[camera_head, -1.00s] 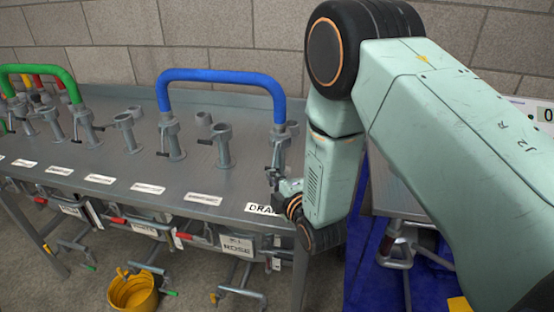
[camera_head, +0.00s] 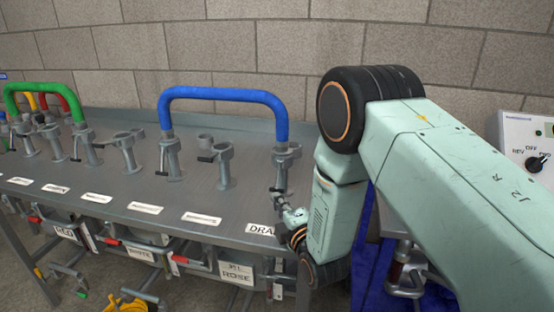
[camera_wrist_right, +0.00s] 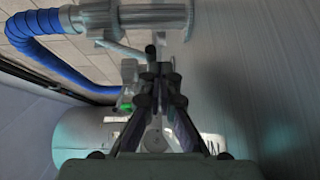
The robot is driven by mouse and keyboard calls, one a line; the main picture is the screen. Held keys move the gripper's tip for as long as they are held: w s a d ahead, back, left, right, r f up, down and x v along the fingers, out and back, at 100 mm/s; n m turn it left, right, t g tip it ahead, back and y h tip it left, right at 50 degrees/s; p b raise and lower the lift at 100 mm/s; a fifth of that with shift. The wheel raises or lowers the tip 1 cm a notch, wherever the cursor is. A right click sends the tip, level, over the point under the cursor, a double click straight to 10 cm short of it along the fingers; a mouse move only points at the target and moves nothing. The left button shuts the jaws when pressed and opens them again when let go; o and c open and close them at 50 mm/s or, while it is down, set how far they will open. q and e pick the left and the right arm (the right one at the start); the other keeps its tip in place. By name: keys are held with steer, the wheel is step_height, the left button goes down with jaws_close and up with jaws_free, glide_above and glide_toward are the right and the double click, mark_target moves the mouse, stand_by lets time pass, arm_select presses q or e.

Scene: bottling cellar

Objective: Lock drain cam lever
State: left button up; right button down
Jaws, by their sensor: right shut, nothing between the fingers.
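The blue hose (camera_head: 222,93) arches between two grey ports on the metal bench. Its right end sits on the drain port (camera_head: 286,160), behind the label that reads "DRA" (camera_head: 260,229); the rest of the label is covered. My right gripper (camera_head: 282,196) is low in front of this port, shut and empty. In the right wrist view the shut fingers (camera_wrist_right: 158,78) point at the port's pipe (camera_wrist_right: 150,16). A thin grey cam lever (camera_wrist_right: 122,46) with a dark tip runs from the pipe toward the fingertips; I cannot tell if they touch. My left gripper is out of view.
More grey ports (camera_head: 219,165) with dark-handled levers stand left on the bench (camera_head: 120,196). A green hose (camera_head: 45,88) arches at far left. Red-handled valves and a "ROSE" sign (camera_head: 236,274) hang below the front edge. A control box (camera_head: 530,150) is at right.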

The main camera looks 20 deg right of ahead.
stand_by(0.4)
steer(key=s, duration=1.2)
steer(key=shift+d+r, duration=0.15)
steer(key=shift+r, duration=0.05)
steer(key=shift+s, duration=0.1)
